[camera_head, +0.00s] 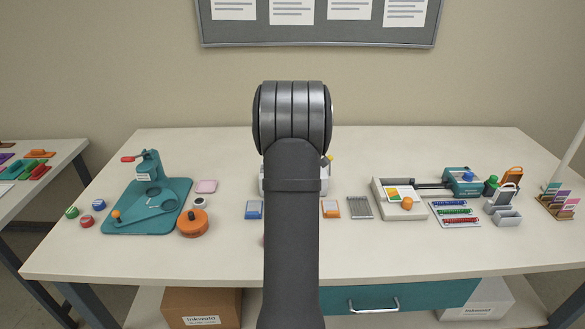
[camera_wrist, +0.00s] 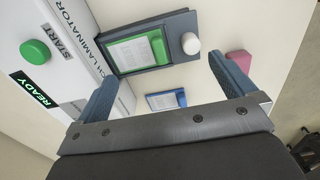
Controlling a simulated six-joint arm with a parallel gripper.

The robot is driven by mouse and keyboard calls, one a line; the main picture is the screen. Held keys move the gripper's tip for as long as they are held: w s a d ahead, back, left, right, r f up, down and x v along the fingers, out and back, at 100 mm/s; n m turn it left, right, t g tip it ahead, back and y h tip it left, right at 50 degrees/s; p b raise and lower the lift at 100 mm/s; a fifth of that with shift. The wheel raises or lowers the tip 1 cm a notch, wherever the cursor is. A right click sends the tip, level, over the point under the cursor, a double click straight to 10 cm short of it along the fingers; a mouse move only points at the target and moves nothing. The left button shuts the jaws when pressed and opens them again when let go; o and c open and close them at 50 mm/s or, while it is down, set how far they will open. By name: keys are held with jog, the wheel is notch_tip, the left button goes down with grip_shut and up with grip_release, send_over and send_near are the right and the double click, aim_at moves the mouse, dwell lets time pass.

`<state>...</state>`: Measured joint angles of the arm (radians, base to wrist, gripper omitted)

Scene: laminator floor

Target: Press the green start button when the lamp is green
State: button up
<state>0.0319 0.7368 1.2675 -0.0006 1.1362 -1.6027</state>
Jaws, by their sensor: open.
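In the wrist view the white laminator (camera_wrist: 75,65) fills the upper left, with "LAMINATOR" lettering on its side. The round green start button (camera_wrist: 35,52) sits on it next to the word START. A dark panel reading READY (camera_wrist: 33,90) lies beside the button. I cannot make out a separate lamp. My gripper (camera_wrist: 162,68) is open with nothing between its two blue fingers; the button is to the left of the left finger and apart from it. In the head view my arm hides most of the laminator (camera_head: 266,180) and the gripper.
A dark tray (camera_wrist: 112,60) with a green-framed sheet and a white knob (camera_wrist: 190,43) adjoins the laminator. A blue-framed card (camera_wrist: 166,100) and pink block (camera_wrist: 240,62) lie nearby. A teal press (camera_head: 150,215) stands left, a grey tray device (camera_head: 390,210) right.

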jog(key=shift+c, duration=0.4)
grip_shut()
dwell(1.3)
